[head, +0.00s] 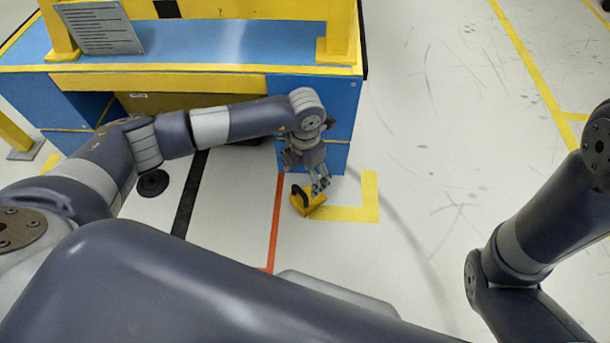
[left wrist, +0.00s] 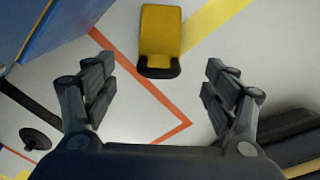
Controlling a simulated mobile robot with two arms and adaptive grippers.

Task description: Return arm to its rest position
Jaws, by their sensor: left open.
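My left arm reaches across the head view, and its gripper (head: 319,183) points down beside the right end of the blue workbench. In the left wrist view the left gripper (left wrist: 158,66) is open, its fingers wide apart with nothing between them. A yellow block with a black edge (head: 310,201) shows just below the gripper in the head view. The same block (left wrist: 160,32) lies ahead of and between the fingertips in the left wrist view, apart from them. My right arm shows at the right of the head view; its gripper is out of frame.
The blue and yellow workbench (head: 215,42) stands at the back left, with a grey sheet of text (head: 100,28) on it. A black round disc (head: 152,183) lies near its left part. Red, black and yellow floor lines run nearby. The floor at the right is clear.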

